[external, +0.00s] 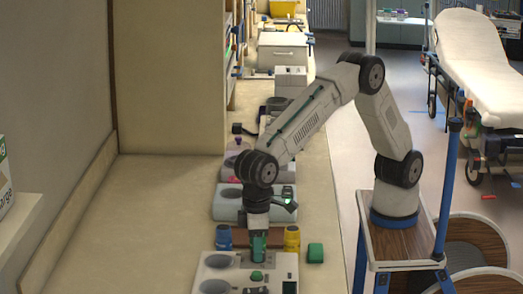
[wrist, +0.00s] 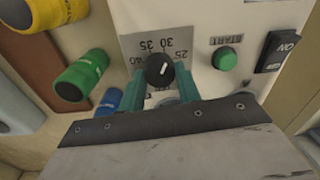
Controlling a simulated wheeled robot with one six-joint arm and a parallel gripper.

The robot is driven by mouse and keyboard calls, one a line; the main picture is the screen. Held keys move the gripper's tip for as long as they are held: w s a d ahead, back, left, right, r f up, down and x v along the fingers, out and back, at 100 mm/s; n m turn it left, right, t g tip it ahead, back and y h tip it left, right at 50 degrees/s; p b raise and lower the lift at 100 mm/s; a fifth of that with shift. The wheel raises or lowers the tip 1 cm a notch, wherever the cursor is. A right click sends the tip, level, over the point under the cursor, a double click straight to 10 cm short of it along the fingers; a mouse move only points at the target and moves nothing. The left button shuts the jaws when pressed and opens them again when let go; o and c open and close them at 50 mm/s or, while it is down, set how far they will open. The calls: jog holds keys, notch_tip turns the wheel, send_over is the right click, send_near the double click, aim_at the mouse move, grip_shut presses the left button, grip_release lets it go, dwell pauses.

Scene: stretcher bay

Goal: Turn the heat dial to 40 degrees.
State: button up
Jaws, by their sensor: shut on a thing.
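The heat dial (wrist: 160,71) is a black round knob with a white pointer mark on a pale panel, in the wrist view. A printed scale (wrist: 158,42) around it reads 25, 30, 35 and 40, upside down. The white mark slants up and right, seemingly toward the 25 to 30 side. My gripper (wrist: 161,84) has its green fingers on either side of the dial, shut on it. In the external view my gripper (external: 258,243) points down at the grey-white device (external: 211,270); the dial is hidden there.
A green START button (wrist: 225,58) and a black ON switch (wrist: 279,51) sit beside the dial. More devices line the counter beyond; the counter's left side (external: 140,220) is clear.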

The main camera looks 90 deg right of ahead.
jog(key=n, duration=0.4)
jog(key=shift+n, duration=0.4)
jog(key=n, duration=0.4)
jog(key=shift+a, duration=0.1)
jog(key=n, duration=0.5)
jog(key=shift+h, duration=0.3)
jog(key=shift+n, duration=1.9)
jog(key=shift+g, duration=0.3)
jog(key=o, duration=1)
jog(key=shift+w+r, duration=0.15)
jog(key=shift+r, duration=3.8)
